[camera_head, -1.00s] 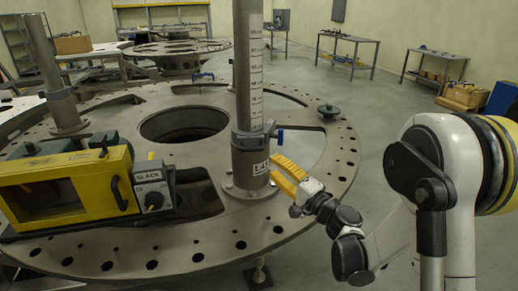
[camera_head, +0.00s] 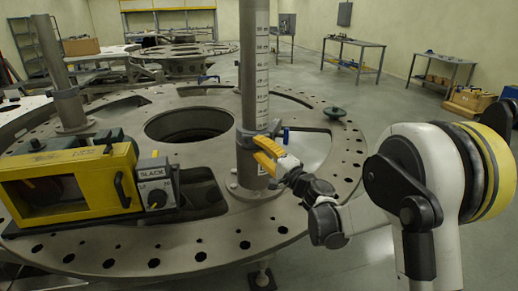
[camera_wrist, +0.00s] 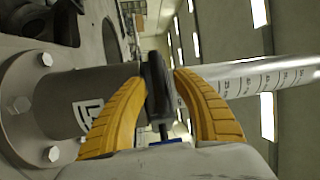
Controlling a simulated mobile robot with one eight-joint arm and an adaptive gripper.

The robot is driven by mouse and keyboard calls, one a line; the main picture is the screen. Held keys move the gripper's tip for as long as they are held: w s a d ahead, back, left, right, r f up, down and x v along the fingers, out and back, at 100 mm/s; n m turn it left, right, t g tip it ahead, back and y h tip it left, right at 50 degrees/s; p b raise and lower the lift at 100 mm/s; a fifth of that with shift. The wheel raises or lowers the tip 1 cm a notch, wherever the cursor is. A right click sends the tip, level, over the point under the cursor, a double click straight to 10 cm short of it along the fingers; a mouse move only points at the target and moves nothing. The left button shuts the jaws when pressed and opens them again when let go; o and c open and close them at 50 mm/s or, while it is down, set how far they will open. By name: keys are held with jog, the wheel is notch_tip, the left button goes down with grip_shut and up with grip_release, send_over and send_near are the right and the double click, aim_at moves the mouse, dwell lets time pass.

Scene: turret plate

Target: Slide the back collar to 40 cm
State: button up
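A dark grey collar (camera_head: 252,137) sits low on the nearer upright post (camera_head: 254,60), just above its labelled base sleeve; I cannot tell whether this is the one called the back collar. My gripper (camera_head: 262,148) is at this collar, from the right. In the wrist view the collar (camera_wrist: 158,88) stands between the two yellow fingertips (camera_wrist: 159,76), one on each side and very close to it. Whether they press on it cannot be told. A blue knob (camera_wrist: 165,143) on the collar lies between the fingers. The post's scale marks (camera_wrist: 270,80) run beyond the collar; their figures are too small to read.
A yellow box (camera_head: 75,185) with a SLACK dial (camera_head: 155,190) stands at the front left. A dark green knob (camera_head: 335,112) is at the plate's right.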

grip_shut()
notch_tip(320, 180, up, 15)
jog(key=p, duration=0.9)
jog(key=shift+o, duration=1.4)
grip_release()
